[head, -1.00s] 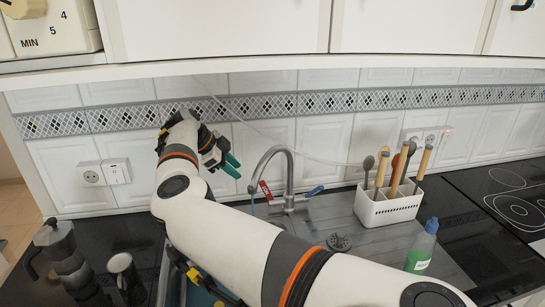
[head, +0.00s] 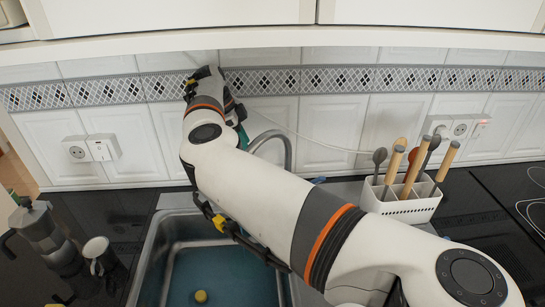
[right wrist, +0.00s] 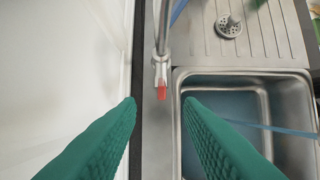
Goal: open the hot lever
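The hot lever is the red lever (right wrist: 161,91) at the base of the metal faucet, seen in the right wrist view. It appears between and beyond my right gripper's (right wrist: 160,104) two green fingers, which are spread apart with nothing between their tips. I cannot tell a touch. In the head view my right arm hides the red lever, and only part of the green fingers (head: 243,138) shows beside the faucet spout (head: 287,146). A bit of the blue lever (head: 318,180) shows right of the arm. My left gripper is not in view.
The sink (head: 153,262) lies below my right arm, with a small yellow object (head: 201,296) in it. A white utensil caddy (head: 402,207) stands right of the faucet. The tiled wall is close behind.

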